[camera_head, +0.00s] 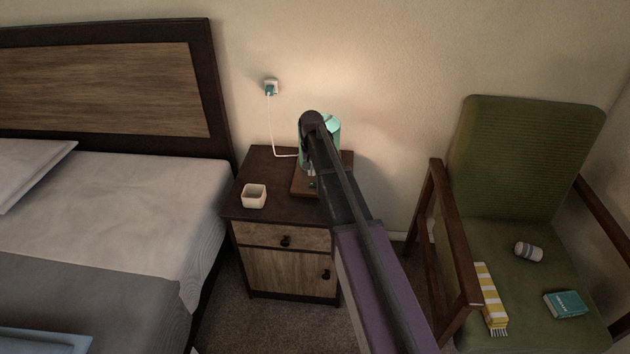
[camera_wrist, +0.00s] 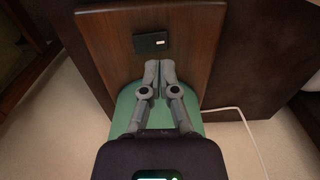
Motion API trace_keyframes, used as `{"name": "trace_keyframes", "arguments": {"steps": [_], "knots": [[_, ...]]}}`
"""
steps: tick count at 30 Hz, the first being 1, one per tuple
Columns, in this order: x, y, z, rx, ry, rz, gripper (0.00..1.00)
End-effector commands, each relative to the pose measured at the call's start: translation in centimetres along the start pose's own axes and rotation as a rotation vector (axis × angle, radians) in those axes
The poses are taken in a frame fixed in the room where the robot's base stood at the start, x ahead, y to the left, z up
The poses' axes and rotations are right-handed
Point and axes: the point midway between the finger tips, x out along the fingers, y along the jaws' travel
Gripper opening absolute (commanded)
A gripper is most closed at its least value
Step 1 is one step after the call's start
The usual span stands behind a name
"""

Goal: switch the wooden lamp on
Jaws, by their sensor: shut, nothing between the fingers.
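The lamp has a wooden base (camera_head: 301,184) on the nightstand and a mint-green shade (camera_head: 334,128), partly hidden behind my arm in the head view. In the wrist view the brown wooden base (camera_wrist: 107,38) fills the upper middle, with the green shade (camera_wrist: 126,108) below it, behind my fingers. A small black switch (camera_wrist: 152,43) sits on the base. My gripper (camera_wrist: 160,66) is shut and empty, its fingertips just below the switch in that picture. I cannot tell whether they touch the base. The wall above the shade is bright, but the bulb is hidden.
The dark nightstand (camera_head: 262,216) holds a small white square cup (camera_head: 254,195) left of the lamp. A white cord (camera_head: 273,130) runs to a wall plug (camera_head: 271,88). A bed (camera_head: 130,200) stands left, a green armchair (camera_head: 525,155) with small items right.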

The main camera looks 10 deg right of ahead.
Motion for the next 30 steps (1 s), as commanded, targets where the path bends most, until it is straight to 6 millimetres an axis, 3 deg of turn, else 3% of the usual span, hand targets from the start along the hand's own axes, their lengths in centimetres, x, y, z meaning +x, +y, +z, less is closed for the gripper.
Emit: {"name": "trace_keyframes", "arguments": {"steps": [15, 30], "knots": [[-3.0, 0.0, 0.0, 0.0, 0.0, 0.0, 0.0], [-3.0, 0.1, 0.5, -0.004, 0.0, 0.0, 0.0]]}}
